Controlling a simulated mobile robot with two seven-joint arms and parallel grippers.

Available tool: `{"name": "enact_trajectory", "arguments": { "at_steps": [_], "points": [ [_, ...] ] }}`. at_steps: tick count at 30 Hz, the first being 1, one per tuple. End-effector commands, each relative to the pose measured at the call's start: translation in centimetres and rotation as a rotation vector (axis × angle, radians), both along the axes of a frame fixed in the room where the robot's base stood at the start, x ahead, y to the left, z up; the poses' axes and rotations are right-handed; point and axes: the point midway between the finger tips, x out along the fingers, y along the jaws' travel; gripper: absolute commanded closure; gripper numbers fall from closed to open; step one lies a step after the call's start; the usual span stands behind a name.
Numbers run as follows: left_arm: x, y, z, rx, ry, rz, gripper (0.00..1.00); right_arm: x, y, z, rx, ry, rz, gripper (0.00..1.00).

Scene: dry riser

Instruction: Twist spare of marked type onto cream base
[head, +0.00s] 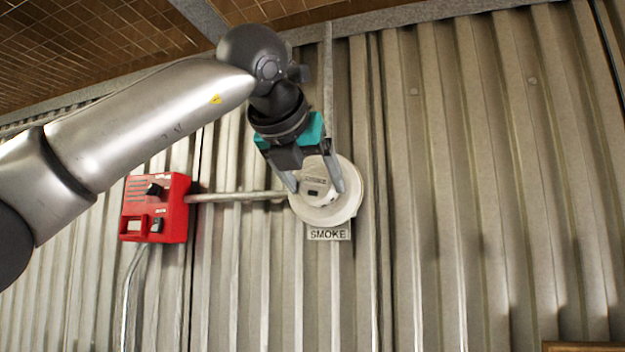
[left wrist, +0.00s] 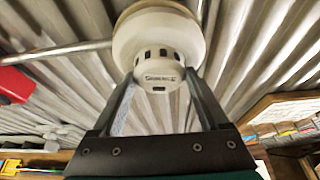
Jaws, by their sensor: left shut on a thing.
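A round cream base (head: 350,206) is fixed on the corrugated wall, with a "SMOKE" label (head: 328,234) just below it. A white detector head (head: 318,192) with dark vents and small print sits against the middle of the base. In the left wrist view the detector head (left wrist: 163,68) is in front of the wider base (left wrist: 125,38). My left gripper (head: 317,190) is shut on the detector head, one finger on each side. Whether the head is seated in the base cannot be told. My right gripper is not in view.
A red control box (head: 156,208) with dark knobs is on the wall left of the base, joined to it by a metal conduit (head: 238,196). The corrugated wall (head: 470,190) at right is clear. In the left wrist view, shelving with small items (left wrist: 285,125) shows at right.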

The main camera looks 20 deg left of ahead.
Motion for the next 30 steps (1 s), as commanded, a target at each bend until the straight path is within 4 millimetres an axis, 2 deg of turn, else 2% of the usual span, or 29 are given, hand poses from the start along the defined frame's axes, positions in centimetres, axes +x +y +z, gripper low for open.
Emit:
{"name": "enact_trajectory", "arguments": {
  "at_steps": [2,7,8,13,23,26,30],
  "points": [
    [0.0,-0.1,0.2,0.035,-0.006,-0.001,0.85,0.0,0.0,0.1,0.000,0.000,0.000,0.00],
    [0.1,-0.1,0.1,0.270,-0.015,0.001,0.85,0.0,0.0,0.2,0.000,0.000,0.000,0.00],
    [0.1,0.1,0.1,0.256,-0.015,0.002,0.19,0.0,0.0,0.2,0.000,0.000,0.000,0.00],
    [0.1,0.1,0.1,0.251,-0.012,0.001,0.00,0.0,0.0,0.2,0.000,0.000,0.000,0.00],
    [-0.4,0.0,0.2,0.248,-0.012,0.000,0.00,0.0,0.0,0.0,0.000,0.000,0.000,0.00],
    [-1.5,-0.1,0.6,0.247,-0.015,0.000,0.00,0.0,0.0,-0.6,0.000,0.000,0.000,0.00],
    [-4.3,-0.3,1.6,0.247,-0.017,0.000,0.00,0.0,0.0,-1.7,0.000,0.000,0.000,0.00]
  ]
}}
